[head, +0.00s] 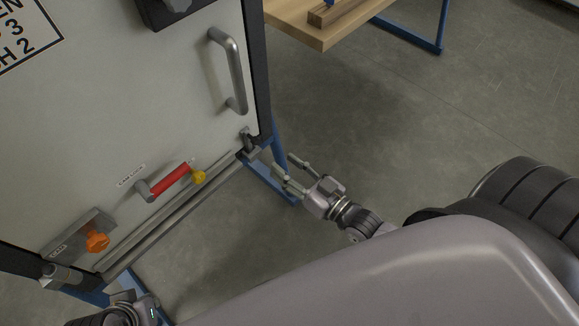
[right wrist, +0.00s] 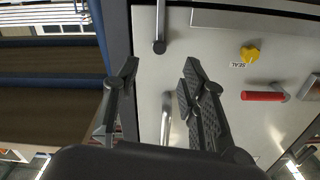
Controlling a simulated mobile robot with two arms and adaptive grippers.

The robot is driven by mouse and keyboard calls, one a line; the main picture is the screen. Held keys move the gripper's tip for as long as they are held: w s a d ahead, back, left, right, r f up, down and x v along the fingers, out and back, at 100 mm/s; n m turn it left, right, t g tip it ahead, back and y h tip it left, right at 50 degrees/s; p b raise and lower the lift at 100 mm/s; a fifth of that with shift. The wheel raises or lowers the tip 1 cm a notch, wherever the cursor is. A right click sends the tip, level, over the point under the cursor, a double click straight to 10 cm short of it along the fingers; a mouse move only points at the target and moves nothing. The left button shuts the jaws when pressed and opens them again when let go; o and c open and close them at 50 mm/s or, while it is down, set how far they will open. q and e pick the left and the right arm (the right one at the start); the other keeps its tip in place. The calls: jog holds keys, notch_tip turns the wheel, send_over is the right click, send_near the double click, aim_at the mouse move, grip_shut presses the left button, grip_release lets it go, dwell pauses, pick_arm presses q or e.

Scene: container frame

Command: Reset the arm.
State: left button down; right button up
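My right gripper (head: 284,163) is to the right of the panel's lower right corner in the head view, over the floor. Its two fingers are spread apart with nothing between them. In the right wrist view the fingers (right wrist: 158,75) are also apart and empty, with the panel behind them. Of my left arm, only a small part shows at the bottom left of the head view; its fingers cannot be made out.
The pale panel (head: 130,100) has a grey handle (head: 240,72), a red-gripped lever (head: 170,179), a yellow knob (head: 198,177) and an orange knob (head: 97,241). A wooden table (head: 300,27) stands at the top. Open floor (head: 400,120) lies to the right.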

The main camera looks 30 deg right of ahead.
jog(key=shift+s, duration=0.2)
dwell(0.5)
